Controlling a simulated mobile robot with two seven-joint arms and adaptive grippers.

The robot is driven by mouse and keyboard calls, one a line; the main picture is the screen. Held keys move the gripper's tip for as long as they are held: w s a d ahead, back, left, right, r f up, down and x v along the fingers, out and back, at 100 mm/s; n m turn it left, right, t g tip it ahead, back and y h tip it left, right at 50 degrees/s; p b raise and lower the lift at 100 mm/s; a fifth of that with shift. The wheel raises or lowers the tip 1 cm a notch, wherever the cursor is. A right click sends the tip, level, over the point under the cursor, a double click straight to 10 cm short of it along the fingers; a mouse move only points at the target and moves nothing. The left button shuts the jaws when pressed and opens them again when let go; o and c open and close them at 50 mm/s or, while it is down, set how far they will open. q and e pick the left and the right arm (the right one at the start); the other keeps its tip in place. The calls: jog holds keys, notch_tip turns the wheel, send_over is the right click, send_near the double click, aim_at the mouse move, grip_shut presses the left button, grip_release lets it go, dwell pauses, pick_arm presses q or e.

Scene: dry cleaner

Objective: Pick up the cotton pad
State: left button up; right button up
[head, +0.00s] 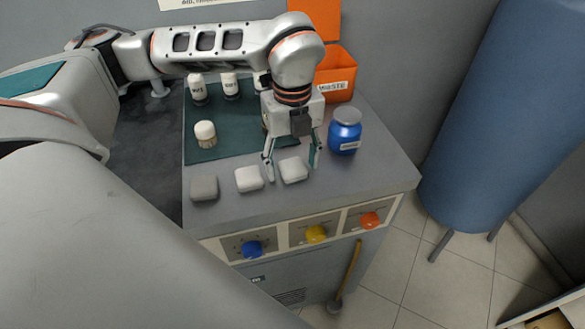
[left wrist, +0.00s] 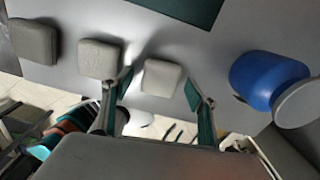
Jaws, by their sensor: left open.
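Three square pads lie in a row along the front of the grey counter. In the head view they are a grey pad (head: 204,187) at left, a white pad (head: 249,179) in the middle and a white pad (head: 293,170) at right. I cannot tell by label which is cotton. My left gripper (head: 292,167) is open, fingers pointing down around the right pad. In the left wrist view the right pad (left wrist: 161,78) shows between the open fingertips (left wrist: 160,87), apparently not gripped. The middle pad (left wrist: 99,58) is close beside one finger. My right gripper is not in view.
A blue jar (head: 345,132) stands just right of the gripper. Small white-capped bottles and a cream-lidded jar (head: 205,134) stand on the green mat (head: 232,146). An orange waste bin (head: 338,73) is behind. Coloured knobs line the counter's front.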

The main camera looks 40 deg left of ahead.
aim_at(293, 167)
pick_arm(q)
jog(key=shift+f, duration=0.1)
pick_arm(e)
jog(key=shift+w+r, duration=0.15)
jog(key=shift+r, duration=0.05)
pick_arm(q)
jog(key=c, duration=0.9)
notch_tip(293, 167, up, 20)
jog(key=shift+r+p, duration=0.1)
jog(key=shift+p, duration=0.6)
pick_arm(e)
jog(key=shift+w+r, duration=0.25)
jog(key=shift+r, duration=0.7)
pick_arm(q)
jog(key=shift+c, duration=0.9)
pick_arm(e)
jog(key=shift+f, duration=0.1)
pick_arm(q)
jog(key=shift+d, duration=0.1)
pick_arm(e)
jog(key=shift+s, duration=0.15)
